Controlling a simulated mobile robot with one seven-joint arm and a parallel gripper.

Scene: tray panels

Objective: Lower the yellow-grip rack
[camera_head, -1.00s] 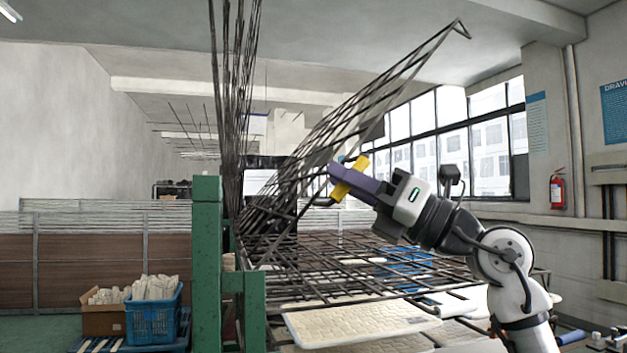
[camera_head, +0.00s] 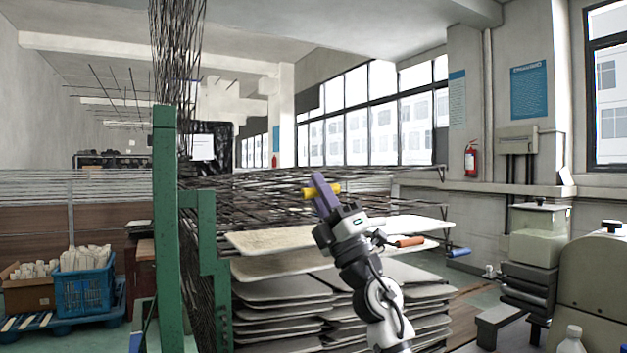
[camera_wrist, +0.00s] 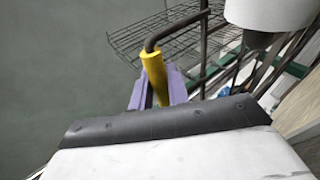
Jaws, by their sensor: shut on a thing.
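The yellow-grip rack (camera_head: 270,185) is a dark wire mesh lying nearly level, right of the green post. My gripper (camera_head: 320,192) is shut on its yellow grip (camera_head: 308,193), at the rack's near side. In the wrist view, the yellow grip (camera_wrist: 153,76) sits between the purple fingers (camera_wrist: 150,92), and a bent dark rod runs from its top end. Part of the grip is hidden by the fingers.
Other wire racks (camera_head: 177,70) stand upright by the green post (camera_head: 165,230). Pale panels (camera_head: 280,240) lie on levels below, with an orange grip (camera_head: 410,242) and blue grip (camera_head: 458,252) at right. A blue crate (camera_head: 84,285) stands at left.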

